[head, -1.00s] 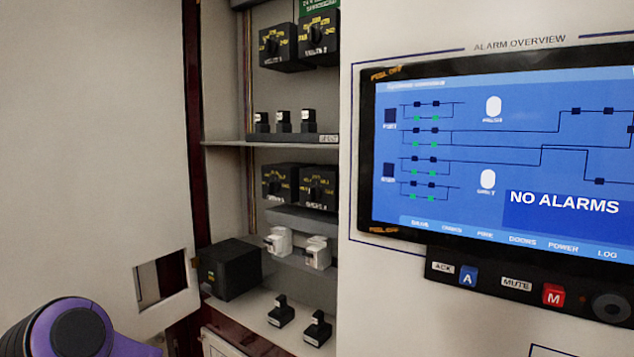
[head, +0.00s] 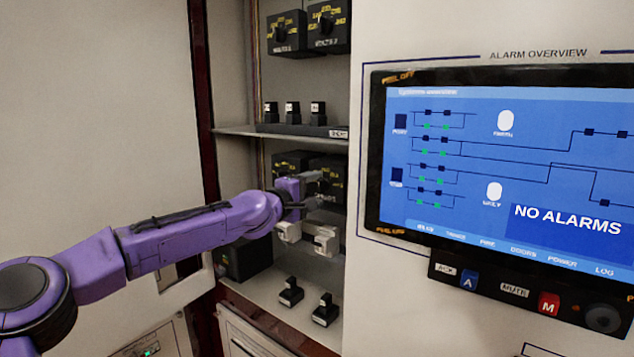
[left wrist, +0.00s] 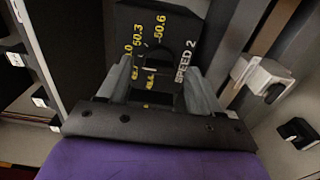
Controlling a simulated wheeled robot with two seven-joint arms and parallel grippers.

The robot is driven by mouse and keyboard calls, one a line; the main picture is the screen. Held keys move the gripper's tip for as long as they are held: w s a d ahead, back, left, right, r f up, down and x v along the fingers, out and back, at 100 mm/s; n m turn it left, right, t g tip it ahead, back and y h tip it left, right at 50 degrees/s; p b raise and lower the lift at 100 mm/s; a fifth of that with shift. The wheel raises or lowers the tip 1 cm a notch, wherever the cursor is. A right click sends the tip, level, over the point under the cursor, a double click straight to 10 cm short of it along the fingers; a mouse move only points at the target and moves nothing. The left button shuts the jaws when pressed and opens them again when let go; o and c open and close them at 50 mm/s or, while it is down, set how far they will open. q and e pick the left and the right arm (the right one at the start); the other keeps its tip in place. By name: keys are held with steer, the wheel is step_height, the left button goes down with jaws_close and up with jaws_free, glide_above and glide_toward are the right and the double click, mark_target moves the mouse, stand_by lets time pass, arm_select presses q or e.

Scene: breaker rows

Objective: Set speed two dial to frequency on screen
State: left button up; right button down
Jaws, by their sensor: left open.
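The speed 2 dial box (left wrist: 190,20) is black, with yellow numbers such as 50.3 and 50.6 and a white "SPEED 2" label in the left wrist view. My left gripper (left wrist: 162,72) is open, its two fingers on either side of the dark knob area; I cannot tell whether they touch it. In the head view, my left gripper (head: 312,188) is in front of the lower pair of dial boxes in the cabinet and partly hides them. The screen (head: 480,165) reads "NO ALARMS"; no frequency is legible on it. My right gripper is out of view.
White-handled switches (head: 326,240) sit just below the gripper, with black switches (head: 325,310) lower. A shelf (head: 230,131) runs above, carrying small breakers. A black box (head: 245,260) stands lower left. The cabinet side and screen panel bound the opening.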

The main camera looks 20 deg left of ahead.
arm_select(q)
steer(key=shift+x, duration=0.8)
steer(key=shift+w, duration=0.15)
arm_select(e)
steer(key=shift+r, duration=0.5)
arm_select(q)
steer(key=c, duration=1)
steer(key=shift+c, duration=0.2)
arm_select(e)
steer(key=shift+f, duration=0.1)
